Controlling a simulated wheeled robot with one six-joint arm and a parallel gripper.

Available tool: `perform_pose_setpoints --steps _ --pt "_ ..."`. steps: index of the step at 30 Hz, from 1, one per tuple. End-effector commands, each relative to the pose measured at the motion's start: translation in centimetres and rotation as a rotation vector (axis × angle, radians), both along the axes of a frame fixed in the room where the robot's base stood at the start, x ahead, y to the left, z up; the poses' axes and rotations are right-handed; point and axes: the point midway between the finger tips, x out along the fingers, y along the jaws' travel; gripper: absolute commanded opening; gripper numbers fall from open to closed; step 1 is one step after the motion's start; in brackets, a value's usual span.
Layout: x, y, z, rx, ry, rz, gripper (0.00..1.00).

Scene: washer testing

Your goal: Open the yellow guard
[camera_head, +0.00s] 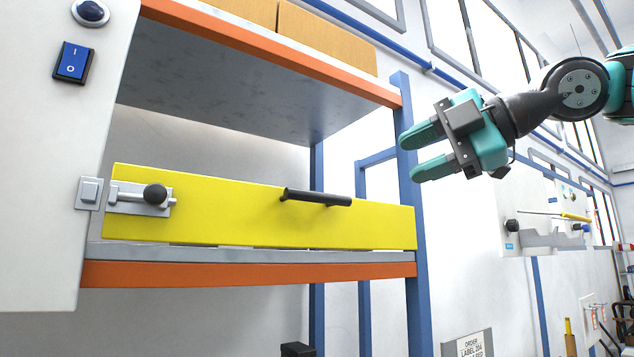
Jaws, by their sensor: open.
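The yellow guard (240,222) is a long flat panel across the front of a shelf. It stands upright and closed along the shelf edge. A black bar handle (316,198) sits on it right of its middle. At its left end is a metal slide latch with a black knob (155,194); its bolt reaches left toward a grey catch (89,193) on the white panel. My gripper (420,155), teal with two fingers, is open and empty. It appears up and to the right of the handle, apart from the guard, with its fingers pointing left.
A blue upright post (409,230) stands at the guard's right end. An orange beam (250,272) runs below the guard and another (270,45) above it, with cardboard boxes (325,38) on top. A white panel with a blue rocker switch (73,62) stands at the left.

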Motion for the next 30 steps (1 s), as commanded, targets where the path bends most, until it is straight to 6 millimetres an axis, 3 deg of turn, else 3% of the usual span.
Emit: perform_pose_setpoints --steps 5,21,30 --pt "0.7 1.5 -0.1 -0.008 -0.019 0.015 0.44" --pt "6.9 11.2 -2.7 -0.008 -0.013 0.012 0.44" --pt "8.8 13.9 -3.7 -0.008 -0.016 0.007 0.44"
